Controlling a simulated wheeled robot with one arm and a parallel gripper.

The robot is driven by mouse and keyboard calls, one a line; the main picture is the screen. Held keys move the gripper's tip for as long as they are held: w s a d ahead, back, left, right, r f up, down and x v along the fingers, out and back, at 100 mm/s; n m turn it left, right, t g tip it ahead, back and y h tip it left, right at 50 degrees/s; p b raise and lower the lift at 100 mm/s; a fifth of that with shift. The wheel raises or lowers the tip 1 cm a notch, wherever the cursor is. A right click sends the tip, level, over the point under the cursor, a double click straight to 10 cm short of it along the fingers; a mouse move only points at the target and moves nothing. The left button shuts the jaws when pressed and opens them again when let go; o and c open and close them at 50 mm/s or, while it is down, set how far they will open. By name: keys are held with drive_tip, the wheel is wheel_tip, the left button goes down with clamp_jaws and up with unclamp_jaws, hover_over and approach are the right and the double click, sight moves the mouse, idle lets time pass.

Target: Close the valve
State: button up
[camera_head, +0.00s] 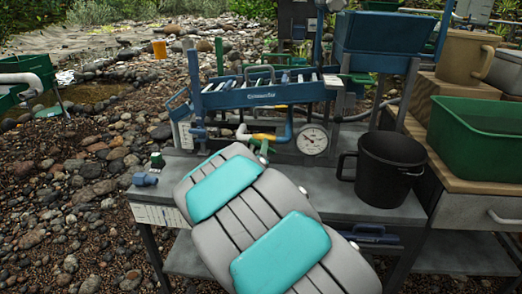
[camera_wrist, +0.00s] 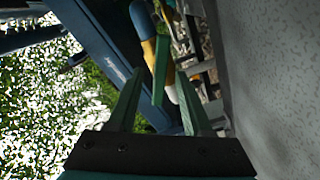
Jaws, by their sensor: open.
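The valve's green lever (camera_wrist: 160,71) shows in the wrist view, beside a pipe with a yellow section (camera_wrist: 149,52). In the head view the yellow pipe section (camera_head: 262,137) sits at the front of the blue highbanker frame, above the grey bench. My gripper (camera_wrist: 160,74) is open and empty. Its two green fingers point toward the pipe, and the lever appears between their tips in the picture. I cannot tell whether they touch it or how deep it lies between them. My arm hides most of the gripper in the head view.
A round pressure gauge (camera_head: 313,140) stands just right of the pipe. A black bucket (camera_head: 388,168) is on the grey bench (camera_head: 345,205) at right. A blue fitting (camera_head: 145,180) and a small green-topped part (camera_head: 157,160) lie at left. A green tub (camera_head: 478,140) is far right.

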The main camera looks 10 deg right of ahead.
clamp_jaws()
idle(0.3)
idle(0.3)
